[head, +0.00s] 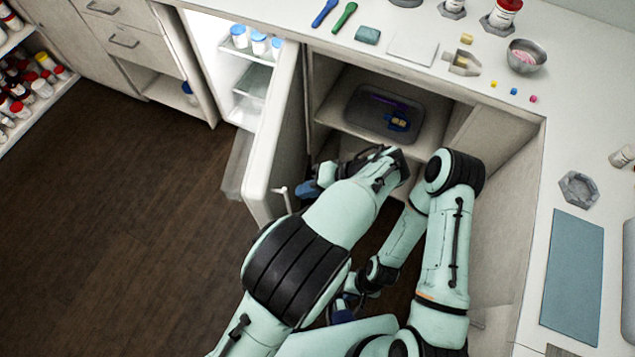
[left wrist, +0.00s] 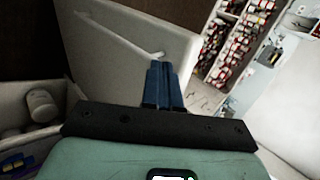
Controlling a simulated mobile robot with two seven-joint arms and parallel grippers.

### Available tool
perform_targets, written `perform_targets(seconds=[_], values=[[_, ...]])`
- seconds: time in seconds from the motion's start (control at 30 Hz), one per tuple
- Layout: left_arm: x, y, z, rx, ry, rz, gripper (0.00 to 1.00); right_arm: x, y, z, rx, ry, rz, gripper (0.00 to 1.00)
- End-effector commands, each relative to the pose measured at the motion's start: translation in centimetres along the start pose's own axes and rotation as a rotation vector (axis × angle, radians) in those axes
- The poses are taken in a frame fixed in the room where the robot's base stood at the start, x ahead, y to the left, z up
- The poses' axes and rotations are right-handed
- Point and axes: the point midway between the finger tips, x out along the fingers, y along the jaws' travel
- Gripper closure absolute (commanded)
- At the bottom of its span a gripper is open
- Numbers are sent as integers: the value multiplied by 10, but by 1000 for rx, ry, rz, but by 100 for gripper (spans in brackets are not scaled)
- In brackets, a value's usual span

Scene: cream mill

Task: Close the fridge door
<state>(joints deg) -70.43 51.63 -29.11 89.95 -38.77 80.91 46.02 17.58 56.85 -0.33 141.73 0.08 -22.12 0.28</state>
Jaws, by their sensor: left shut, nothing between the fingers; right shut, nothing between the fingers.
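The fridge (head: 207,38) stands open, with its lit inside showing. Its door (head: 272,125) sticks out toward me. A thin handle (head: 281,190) is on the door near its free end. My left gripper (head: 308,190) is shut and empty, close to the right of the door near the handle. In the left wrist view the shut blue fingers (left wrist: 163,85) are in front of the door panel (left wrist: 110,70), and the handle (left wrist: 120,32) shows beyond them. I cannot tell if they touch the panel. My right gripper (head: 343,308) is low, shut and partly hidden by my arms.
Blue-capped jars (head: 258,43) stand on the fridge shelves. An open cabinet (head: 330,112) right of the door holds a grey tray (head: 360,118). A counter (head: 560,150) with small items runs behind and right. Dark floor (head: 110,190) left of the door is clear.

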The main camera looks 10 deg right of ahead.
Motion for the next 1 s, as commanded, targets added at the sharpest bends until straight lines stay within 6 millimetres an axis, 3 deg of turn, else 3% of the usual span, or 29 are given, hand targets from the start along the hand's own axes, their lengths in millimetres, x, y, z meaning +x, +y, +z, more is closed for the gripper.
perform_targets(seconds=[0.2,0.4,1.0], values=[[47,-2,1,0,-4,0,100,3,1,0,0,0,0,100],[64,-22,0,0,-1,1,100,1,0,0,0,0,0,100],[72,-28,-1,2,2,2,100,1,1,0,0,0,0,100]])
